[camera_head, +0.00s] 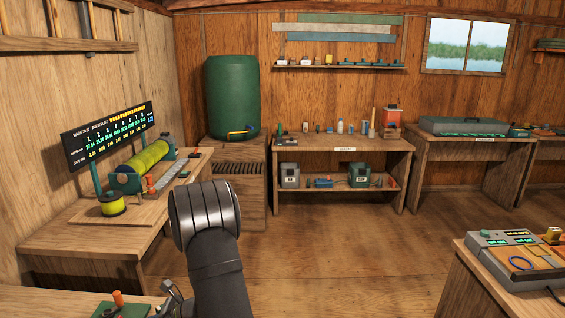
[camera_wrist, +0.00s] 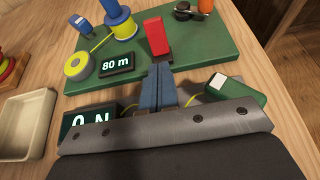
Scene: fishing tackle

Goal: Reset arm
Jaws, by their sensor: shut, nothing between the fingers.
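My gripper (camera_wrist: 162,70) shows in the wrist view as two blue-grey fingers pressed together, with nothing between them. It points over a green board (camera_wrist: 215,50) on a wooden bench, just short of an upright red block (camera_wrist: 156,36). I cannot tell the gap between the fingertips and the board. In the head view my dark arm rises in the lower middle, and the fingers cannot be made out there.
Around the fingers are an "80 m" sign (camera_wrist: 116,64), a blue spool (camera_wrist: 120,22), a yellow roll (camera_wrist: 78,66) and a green-and-white device (camera_wrist: 235,88). A beige tray (camera_wrist: 24,122) lies left. Open floor (camera_head: 330,270) lies beyond, with a stocked bench (camera_head: 345,146) behind.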

